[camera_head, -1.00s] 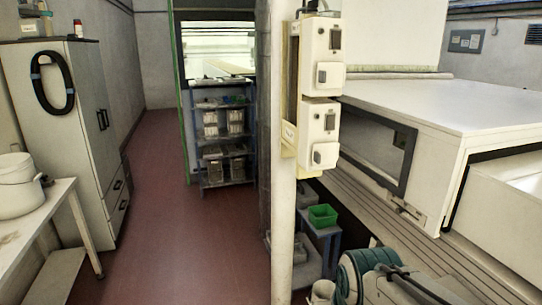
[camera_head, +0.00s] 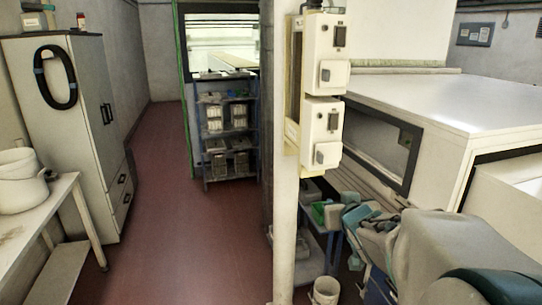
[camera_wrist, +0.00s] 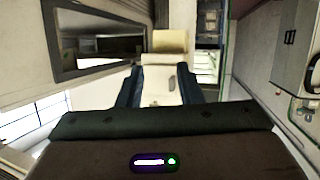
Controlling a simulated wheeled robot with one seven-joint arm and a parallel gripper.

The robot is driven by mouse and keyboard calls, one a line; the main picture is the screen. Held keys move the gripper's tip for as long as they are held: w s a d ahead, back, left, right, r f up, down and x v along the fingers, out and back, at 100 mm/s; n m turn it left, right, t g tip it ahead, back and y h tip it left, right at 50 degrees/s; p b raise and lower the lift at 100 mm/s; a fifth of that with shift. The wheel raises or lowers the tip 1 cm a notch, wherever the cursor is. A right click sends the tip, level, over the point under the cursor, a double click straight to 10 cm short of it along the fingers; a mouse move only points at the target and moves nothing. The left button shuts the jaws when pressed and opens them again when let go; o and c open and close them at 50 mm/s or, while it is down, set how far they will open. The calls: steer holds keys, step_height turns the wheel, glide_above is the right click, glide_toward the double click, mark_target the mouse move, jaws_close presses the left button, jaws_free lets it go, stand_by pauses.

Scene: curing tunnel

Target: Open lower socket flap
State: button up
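The lower socket box (camera_head: 320,132) is cream and fixed to the post under a similar upper box (camera_head: 325,52). Its small grey lower socket flap (camera_head: 327,153) lies flat against the front and looks shut. My gripper (camera_head: 340,208) is below and slightly right of the lower box, apart from it. In the wrist view, the two dark blue fingers of my gripper (camera_wrist: 159,88) are spread, with nothing gripped. A cream shape with a small grey part shows between and beyond them; I cannot tell for certain that it is the socket box.
The pale post (camera_head: 285,200) carries both boxes. The white tunnel housing (camera_head: 440,110) with a dark-framed window stands close on the right. A green bin (camera_head: 318,213) and a white bucket (camera_head: 325,291) are low near my arm. The red floor (camera_head: 190,240) at left is clear.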

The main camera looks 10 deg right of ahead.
mark_target(322, 159)
step_height(322, 159, up, 5)
steer(key=w+d+n+t+y, duration=0.1)
steer(key=d+n+t+y, duration=0.1)
steer(key=t+y, duration=0.2)
steer(key=w+p, duration=0.1)
steer(key=w, duration=0.3)
steer(key=w+p, duration=0.1)
steer(key=w, duration=0.4)
steer(key=w+p, duration=0.1)
steer(key=w, duration=0.4)
steer(key=shift+a+f, duration=0.15)
steer(key=shift+a, duration=0.1)
jaws_close()
